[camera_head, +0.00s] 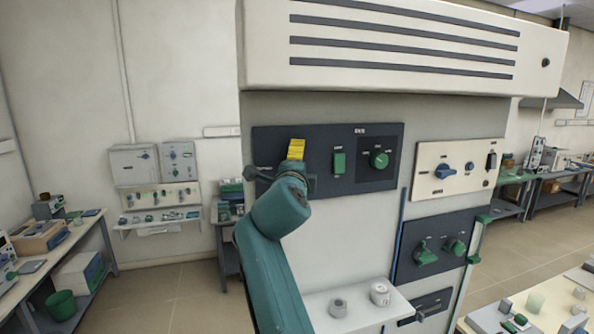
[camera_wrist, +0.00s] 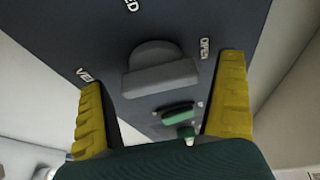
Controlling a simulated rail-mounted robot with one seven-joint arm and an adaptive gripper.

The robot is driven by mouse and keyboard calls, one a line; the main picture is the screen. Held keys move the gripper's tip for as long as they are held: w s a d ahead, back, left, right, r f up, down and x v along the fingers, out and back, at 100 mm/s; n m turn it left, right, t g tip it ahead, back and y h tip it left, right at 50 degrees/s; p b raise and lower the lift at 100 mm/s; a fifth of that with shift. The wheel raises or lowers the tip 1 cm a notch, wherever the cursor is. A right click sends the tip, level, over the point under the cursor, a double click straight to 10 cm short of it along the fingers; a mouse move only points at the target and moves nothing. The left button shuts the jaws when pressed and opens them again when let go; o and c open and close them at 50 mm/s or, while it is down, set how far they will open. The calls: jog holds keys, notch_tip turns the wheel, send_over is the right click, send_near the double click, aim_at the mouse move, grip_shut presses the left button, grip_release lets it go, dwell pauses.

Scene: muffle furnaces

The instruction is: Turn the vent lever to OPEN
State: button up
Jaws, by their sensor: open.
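The vent lever (camera_wrist: 160,76) is a grey knob with a raised bar on a dark panel, in the middle of the wrist view. The OPEN label (camera_wrist: 205,48) is to its right, the VENT label (camera_wrist: 84,75) to its left, and a label ending in "ED" (camera_wrist: 131,5) is above. The bar lies nearly crosswise; I cannot tell which label it points to. My gripper (camera_wrist: 161,72) is open, its yellow fingers on either side of the lever with gaps. In the head view, one yellow finger (camera_head: 297,149) shows at the panel; my arm hides the lever there.
The dark upper panel (camera_head: 349,190) also carries a green switch (camera_head: 339,162) and a green dial (camera_head: 379,159) right of my gripper. A cream panel with a blue knob (camera_head: 445,171) is farther right. A shelf (camera_head: 355,312) with two small containers juts out below.

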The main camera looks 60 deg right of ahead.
jog(key=v, duration=1.2)
dwell(0.4)
jog(key=w+a+f+n+t+y+p, duration=0.1)
jog(key=w+a+f+n+t+y, duration=0.3)
jog(key=a, duration=0.7)
jog(key=w+a+f+n+t+y+p, duration=0.1)
jog(key=w+a+f+n+t+y, duration=0.15)
jog(key=w+a+f, duration=0.55)
jog(key=s+a+r+n+t+y+p, duration=0.1)
jog(key=s+a+r+n+t+y, duration=0.1)
jog(key=s+a+n, duration=0.3)
jog(key=a+r+n+t+y, duration=0.2)
jog(key=a+n, duration=0.1)
jog(key=a, duration=0.5)
jog(key=s+a+r+n+t+y, duration=0.5)
jog(key=s+a+n, duration=0.3)
jog(key=n, duration=0.9)
jog(key=shift+s+r+y, duration=0.35)
jog(key=shift+s+r, duration=0.4)
jog(key=shift+r, duration=0.15)
jog(key=shift+a, duration=0.1)
